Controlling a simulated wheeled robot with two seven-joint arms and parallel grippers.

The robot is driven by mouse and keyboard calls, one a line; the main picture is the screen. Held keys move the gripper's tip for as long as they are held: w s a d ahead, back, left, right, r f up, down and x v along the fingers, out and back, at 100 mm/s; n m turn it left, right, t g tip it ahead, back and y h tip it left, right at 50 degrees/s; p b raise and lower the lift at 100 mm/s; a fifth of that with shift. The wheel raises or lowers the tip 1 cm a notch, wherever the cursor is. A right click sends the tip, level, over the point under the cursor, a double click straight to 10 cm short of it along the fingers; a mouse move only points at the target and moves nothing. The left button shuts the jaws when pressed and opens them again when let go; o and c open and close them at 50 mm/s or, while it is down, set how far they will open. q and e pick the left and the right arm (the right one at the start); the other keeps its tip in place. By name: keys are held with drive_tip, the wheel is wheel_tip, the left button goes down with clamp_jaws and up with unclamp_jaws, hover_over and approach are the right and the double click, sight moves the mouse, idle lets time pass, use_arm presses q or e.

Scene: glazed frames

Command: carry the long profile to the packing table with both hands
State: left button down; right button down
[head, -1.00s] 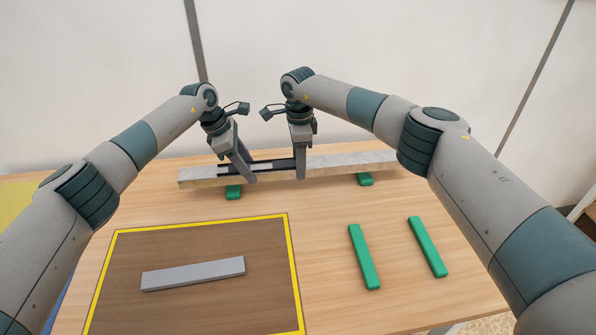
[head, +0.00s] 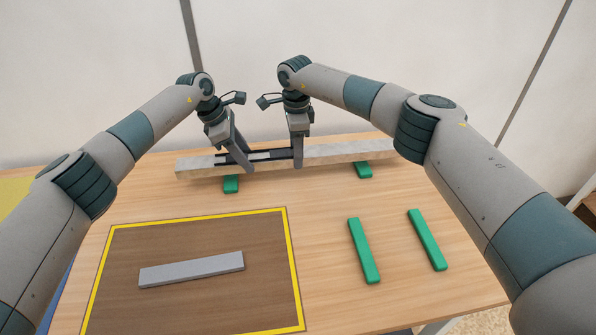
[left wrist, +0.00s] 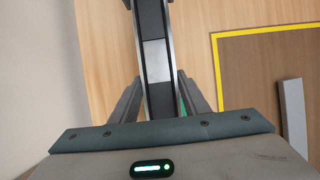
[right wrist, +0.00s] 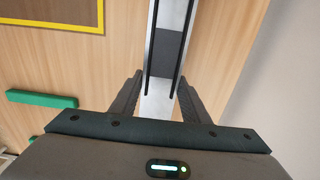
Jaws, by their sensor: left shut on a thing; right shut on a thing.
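The long profile (head: 345,153) is a pale grey bar with dark strips along its middle. It lies crosswise at the back of the wooden table (head: 325,215), just over two green blocks (head: 231,184) (head: 364,172); I cannot tell if it touches them. My left gripper (head: 247,163) is shut on it left of its middle, and my right gripper (head: 297,160) is shut on it a little further right. The profile runs between the fingers in the left wrist view (left wrist: 153,55) and the right wrist view (right wrist: 166,45). The right end is partly behind my right arm.
A brown mat with a yellow border (head: 210,223) lies at the front left, with a loose grey bar (head: 192,269) on it. Two green strips (head: 364,250) (head: 427,240) lie at the front right. A yellow patch (head: 18,196) shows at the far left. A pale wall stands behind.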

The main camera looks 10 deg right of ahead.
use_arm(q)
drive_tip(key=shift+d+f, duration=0.1)
use_arm(e)
drive_tip(key=shift+a, duration=0.15)
